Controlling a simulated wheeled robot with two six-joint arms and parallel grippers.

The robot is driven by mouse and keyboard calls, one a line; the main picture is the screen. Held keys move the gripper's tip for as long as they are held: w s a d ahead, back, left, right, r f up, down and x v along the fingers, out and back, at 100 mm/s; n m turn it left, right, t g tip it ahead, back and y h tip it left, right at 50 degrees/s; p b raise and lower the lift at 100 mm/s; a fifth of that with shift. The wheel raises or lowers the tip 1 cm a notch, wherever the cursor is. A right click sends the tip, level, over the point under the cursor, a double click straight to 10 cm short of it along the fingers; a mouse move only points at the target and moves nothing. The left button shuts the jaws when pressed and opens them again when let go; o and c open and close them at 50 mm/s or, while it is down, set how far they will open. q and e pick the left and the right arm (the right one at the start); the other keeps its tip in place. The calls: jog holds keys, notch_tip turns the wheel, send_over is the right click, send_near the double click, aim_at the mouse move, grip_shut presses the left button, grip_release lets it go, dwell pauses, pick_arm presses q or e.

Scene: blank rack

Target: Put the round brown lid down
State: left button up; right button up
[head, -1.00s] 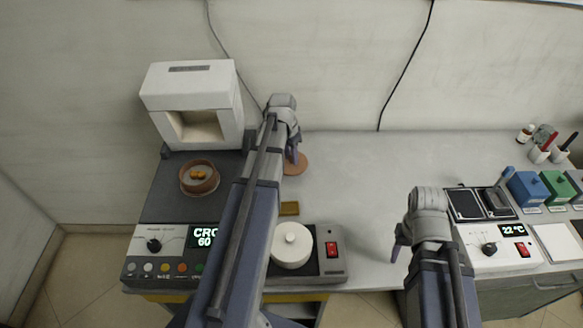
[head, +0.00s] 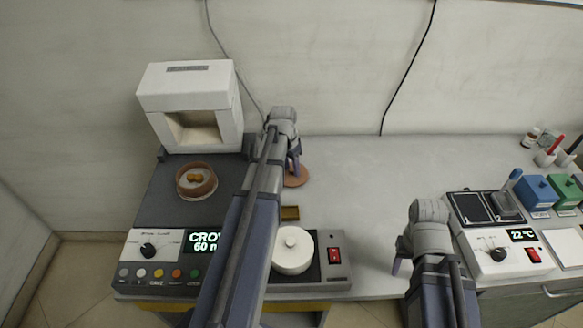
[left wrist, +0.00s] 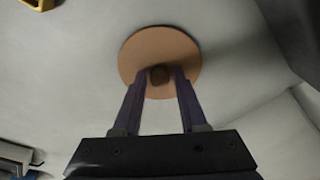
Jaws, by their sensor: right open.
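The round brown lid (head: 297,181) is at the back middle, over the pale worktop, just right of the dark-topped unit. In the left wrist view the lid (left wrist: 130,62) is a flat tan disc with a dark knob (left wrist: 160,76) in its middle. My right gripper (head: 397,266) is open and empty above the front edge of the worktop.
A round brown dish (head: 184,189) with orange pieces sits on the dark top, before a white furnace-like box (head: 190,88). A white lidded pot (head: 292,259) and a small brass block (head: 290,213) stand nearer. Worktop right of the lid is clear.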

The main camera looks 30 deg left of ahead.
aim_at(288, 177)
pick_arm(q)
jog(key=shift+o, duration=1)
jog(key=shift+r, duration=0.1)
notch_tip(288, 177, up, 12)
jog(key=s+p, duration=0.1)
jog(key=p, duration=1.1)
jog(key=shift+s+a, duration=0.2)
jog(key=shift+s, duration=0.2)
pick_arm(e)
notch_tip(288, 177, up, 12)
jog(key=shift+r, duration=0.15)
pick_arm(q)
jog(key=s+d, duration=0.5)
jog(key=d, duration=0.5)
jog(key=s+d+g+y, duration=0.1)
jog(key=s+d, duration=0.3)
jog(key=d, duration=0.6)
jog(key=s+d+m+g, duration=0.1)
jog(key=s+d, duration=0.4)
jog(key=d, duration=0.6)
jog(key=shift+s+y, duration=0.3)
